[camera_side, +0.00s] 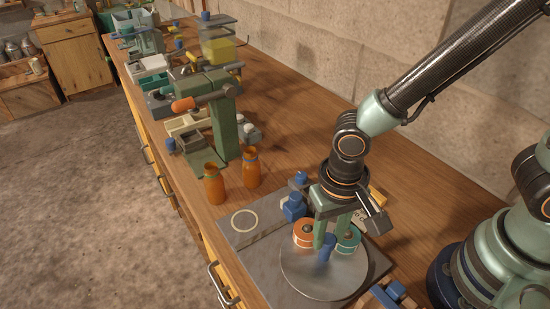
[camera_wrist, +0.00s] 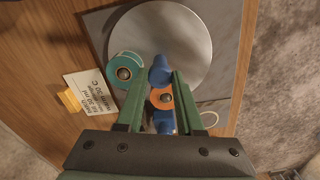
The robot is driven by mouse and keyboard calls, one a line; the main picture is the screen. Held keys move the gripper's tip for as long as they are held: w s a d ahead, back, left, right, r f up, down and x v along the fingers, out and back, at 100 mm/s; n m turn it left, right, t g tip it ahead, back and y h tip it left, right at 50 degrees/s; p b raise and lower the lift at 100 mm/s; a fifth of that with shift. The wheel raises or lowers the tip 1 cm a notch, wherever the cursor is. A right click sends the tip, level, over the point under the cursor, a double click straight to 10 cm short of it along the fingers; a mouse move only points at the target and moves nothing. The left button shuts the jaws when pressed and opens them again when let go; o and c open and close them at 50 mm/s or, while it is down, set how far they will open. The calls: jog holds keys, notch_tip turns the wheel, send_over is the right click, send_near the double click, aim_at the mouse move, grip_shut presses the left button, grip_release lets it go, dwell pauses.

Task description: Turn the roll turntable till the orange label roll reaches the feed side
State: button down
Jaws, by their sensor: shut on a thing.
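The roll turntable (camera_side: 325,280) is a grey disc on a dark base plate at the near end of the bench. It also fills the top of the wrist view (camera_wrist: 190,35). The orange label roll (camera_side: 304,232) stands on the disc's far left part, and a teal roll (camera_side: 349,240) stands on its far right part. A blue upright peg (camera_side: 326,250) rises from the disc near the rolls. My gripper (camera_side: 327,243) points down, its green fingers shut on the peg. In the wrist view, the orange roll (camera_wrist: 161,98) shows between the fingers and is partly hidden.
A blue fixture (camera_side: 294,208) stands on the plate close behind the orange roll. A pale ring (camera_side: 244,220) marks the plate's left part. Two orange bottles (camera_side: 214,186) stand beyond it. A printed card (camera_wrist: 91,94) lies beside the plate. The green press (camera_side: 222,115) is farther back.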

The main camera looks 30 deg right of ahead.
aim_at(328, 239)
dwell(0.3)
jog(key=c, duration=0.5)
grip_release()
jog(key=shift+c, duration=0.2)
notch_tip(328, 239, up, 12)
jog(key=w+d+r+n+t, duration=0.1)
jog(key=w+d+r+t, duration=0.1)
jog(key=d, duration=0.7)
jog(key=w+d+r+n+t, duration=0.2)
jog(key=w+d+r+t, duration=0.1)
jog(key=d, duration=0.6)
jog(key=shift+w+d+r+t, duration=0.3)
jog(key=shift+w+r, duration=0.35)
jog(key=shift+w, duration=0.1)
